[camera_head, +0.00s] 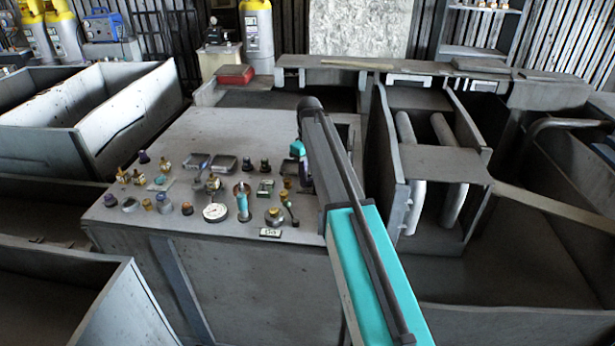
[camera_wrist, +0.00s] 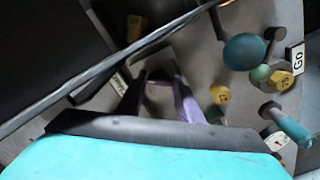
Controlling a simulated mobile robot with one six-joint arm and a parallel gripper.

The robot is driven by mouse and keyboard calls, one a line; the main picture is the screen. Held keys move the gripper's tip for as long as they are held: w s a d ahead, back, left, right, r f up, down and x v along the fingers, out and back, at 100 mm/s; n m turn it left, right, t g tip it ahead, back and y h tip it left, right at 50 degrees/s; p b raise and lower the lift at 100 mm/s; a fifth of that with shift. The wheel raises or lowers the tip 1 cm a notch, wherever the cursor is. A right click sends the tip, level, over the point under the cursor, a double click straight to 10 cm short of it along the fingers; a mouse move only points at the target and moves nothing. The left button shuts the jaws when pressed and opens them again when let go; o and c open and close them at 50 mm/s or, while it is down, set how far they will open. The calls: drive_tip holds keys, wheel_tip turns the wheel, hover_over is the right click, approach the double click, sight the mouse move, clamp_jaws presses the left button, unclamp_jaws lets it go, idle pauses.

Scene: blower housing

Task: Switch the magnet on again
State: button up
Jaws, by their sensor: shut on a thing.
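My gripper (camera_wrist: 158,80) points down at the console top in the wrist view. Its two dark fingers are closed around a small dark piece that is mostly hidden between them. A purple strip shows along the right finger. A small white label (camera_wrist: 118,84) lies just left of the fingers; its text is too blurred to read. In the head view my arm hides most of the gripper at the right end of the console (camera_head: 250,128). I cannot tell which control is the magnet switch, nor its setting.
Several knobs, a white dial gauge (camera_head: 215,212) and a teal-handled lever (camera_head: 243,204) crowd the console's front half. A "GO" label (camera_wrist: 297,60) lies right of the gripper. A frame with pale tubes (camera_head: 455,190) stands right of the console. The console's back left is clear.

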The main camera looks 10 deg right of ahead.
drive_tip(key=shift+w+a+r, duration=0.1)
drive_tip(key=shift+w+r, duration=0.05)
drive_tip(key=shift+w, duration=0.05)
drive_tip(key=o, duration=1.1)
drive_tip(key=shift+s, duration=0.1)
wheel_tip(320, 180, up, 14)
drive_tip(key=b, duration=0.3)
drive_tip(key=shift+f, duration=0.2)
